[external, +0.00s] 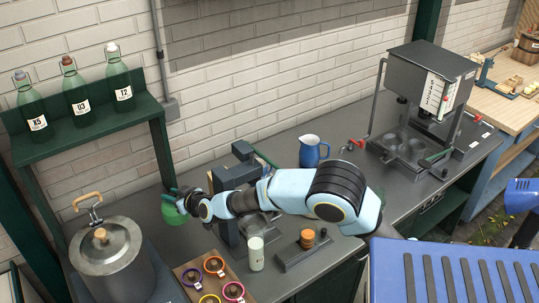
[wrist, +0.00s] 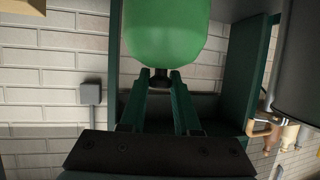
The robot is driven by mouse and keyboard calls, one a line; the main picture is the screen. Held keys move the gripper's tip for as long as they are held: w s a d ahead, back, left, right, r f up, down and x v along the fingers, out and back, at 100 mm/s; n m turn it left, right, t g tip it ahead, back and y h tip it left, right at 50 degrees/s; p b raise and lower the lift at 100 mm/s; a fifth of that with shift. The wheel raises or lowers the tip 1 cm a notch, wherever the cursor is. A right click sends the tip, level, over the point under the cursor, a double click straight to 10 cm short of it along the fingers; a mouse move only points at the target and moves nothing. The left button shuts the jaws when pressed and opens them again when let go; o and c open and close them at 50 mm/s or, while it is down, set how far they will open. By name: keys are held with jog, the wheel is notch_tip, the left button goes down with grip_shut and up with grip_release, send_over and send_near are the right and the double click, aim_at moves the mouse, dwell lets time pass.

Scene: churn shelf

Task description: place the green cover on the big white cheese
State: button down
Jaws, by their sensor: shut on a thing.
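A green cover (external: 173,214), rounded and slightly see-through, hangs at my gripper (external: 177,197), left of the middle of the counter. In the wrist view the green cover (wrist: 166,32) fills the top middle, with a dark knob at its end. My gripper (wrist: 161,74) is shut on that knob, its two green fingers closing in on it from either side. I cannot tell in the external view whether the cover touches the counter. I cannot make out the big white cheese in either view; my arm hides part of the counter.
A lidded metal pot (external: 108,258) and a tray of coloured rings (external: 205,287) stand at front left. A white container (external: 256,254), a blue jug (external: 312,152) and a grey machine (external: 428,80) stand further right. A green shelf (external: 80,127) holds bottles.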

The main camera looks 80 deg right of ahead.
jog(key=s+d+r+p, duration=0.2)
jog(key=s+r, duration=0.1)
jog(key=r, duration=0.5)
jog(key=s+d+r+p, duration=0.2)
jog(key=d+r, duration=0.1)
jog(key=r, duration=0.6)
jog(key=s+d+r+m+g+h+p, duration=0.1)
jog(key=s+d+r+m+g+h, duration=0.15)
jog(key=s+d, duration=0.55)
jog(key=s+d+r+m+g+h+p, duration=0.1)
jog(key=s+d+m+g+h, duration=0.15)
jog(key=s+d, duration=0.6)
jog(key=s+d+f+m+g, duration=0.1)
jog(key=s+f+m+g, duration=0.15)
jog(key=s, duration=0.45)
jog(key=s+d+f+m+g+h+b, duration=0.1)
jog(key=s+f+m+g, duration=0.1)
jog(key=s+f, duration=0.3)
jog(key=s+d+f+m+g, duration=0.1)
jog(key=s+f+m+g, duration=0.15)
jog(key=s, duration=0.55)
jog(key=shift+t, duration=0.3)
jog(key=shift+s+f+b, duration=0.15)
jog(key=shift+f+b, duration=1)
jog(key=shift+f, duration=3.45)
jog(key=shift+s+f+b, duration=0.1)
jog(key=shift+f+b, duration=1)
jog(key=shift+f, duration=3.45)
jog(key=shift+f, duration=0.15)
